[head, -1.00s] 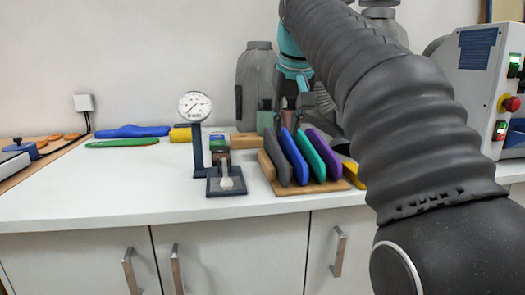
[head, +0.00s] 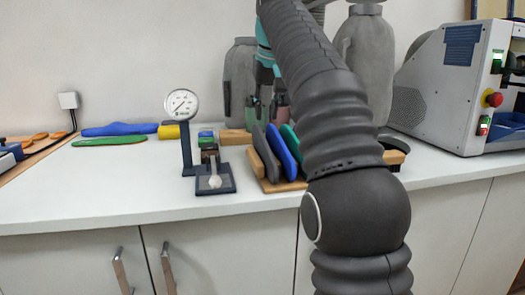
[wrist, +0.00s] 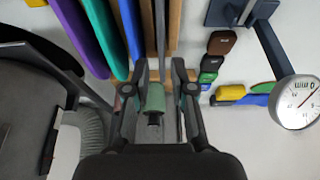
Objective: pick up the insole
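Insoles stand on edge in a wooden rack (head: 288,186): a grey one (head: 267,153), a blue one (head: 283,152) and a teal one (head: 291,138). In the wrist view the blue insole (wrist: 131,28), the teal insole (wrist: 105,38) and a purple insole (wrist: 76,36) lie left of the fingers. My gripper (wrist: 160,70) is open, with its fingertips apart on either side of the line of the grey insole's thin edge (wrist: 160,30). I cannot tell whether they touch it. In the head view my arm hides the purple insole and much of the rack.
A dial gauge (head: 182,104) on a stand is left of the rack. Blue and green insoles (head: 110,141) lie flat at the left. A machine (head: 445,85) stands at the right.

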